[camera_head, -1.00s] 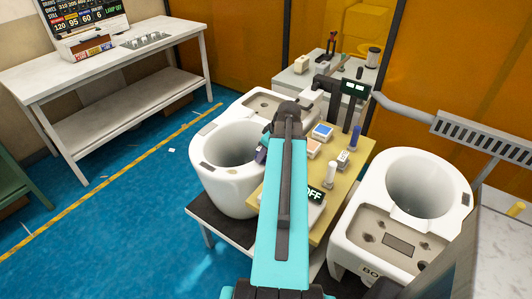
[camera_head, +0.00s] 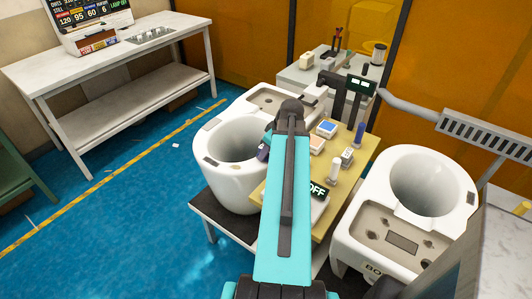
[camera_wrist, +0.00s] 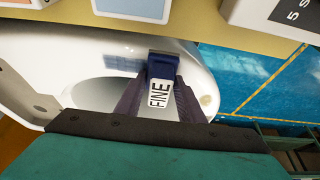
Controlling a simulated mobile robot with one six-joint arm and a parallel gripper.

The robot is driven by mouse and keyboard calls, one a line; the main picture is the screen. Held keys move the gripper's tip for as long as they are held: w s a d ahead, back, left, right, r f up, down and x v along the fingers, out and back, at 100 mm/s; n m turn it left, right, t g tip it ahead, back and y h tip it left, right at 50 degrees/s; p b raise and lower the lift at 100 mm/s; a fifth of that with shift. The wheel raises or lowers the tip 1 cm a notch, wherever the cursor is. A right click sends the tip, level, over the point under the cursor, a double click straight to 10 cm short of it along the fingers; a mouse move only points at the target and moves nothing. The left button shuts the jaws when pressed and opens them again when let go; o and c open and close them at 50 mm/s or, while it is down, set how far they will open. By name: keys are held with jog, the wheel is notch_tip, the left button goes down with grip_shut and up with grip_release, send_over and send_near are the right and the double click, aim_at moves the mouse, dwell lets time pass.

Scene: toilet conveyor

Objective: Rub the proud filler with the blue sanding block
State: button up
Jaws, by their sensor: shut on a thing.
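My gripper (camera_wrist: 158,95) is shut on the blue sanding block (camera_wrist: 160,64), a dark navy block with a white "FINE" label facing the wrist camera. In the wrist view the block is over the white toilet rim; I cannot tell whether it touches. A small beige raised spot (camera_wrist: 206,100), which looks like the proud filler, is on the rim just right of the block, apart from it. In the head view the block (camera_head: 263,152) shows partly beside my arm, at the right side of the left toilet's bowl (camera_head: 232,185). My arm hides part of that rim.
A yellowish work board (camera_head: 350,185) beside the left toilet carries pads, small bottles and an "OFF" display (camera_head: 318,191). A second white toilet (camera_head: 462,190) stands at the right. A white bench (camera_head: 90,60) is at the back left. The blue floor on the left is mostly clear.

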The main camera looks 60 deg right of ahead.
jog(key=shift+s+d+f, duration=0.1)
jog(key=shift+d+f, duration=0.05)
jog(key=shift+d, duration=1.5)
jog(key=shift+c, duration=0.4)
jog(key=shift+d, duration=0.1)
jog(key=shift+d, duration=1.6)
jog(key=shift+d+r+b, duration=0.2)
jog(key=shift+d+b, duration=0.15)
jog(key=shift+d, duration=1.3)
jog(key=shift+r, duration=0.1)
jog(key=shift+r+p, duration=1.5)
jog(key=shift+r, duration=1.45)
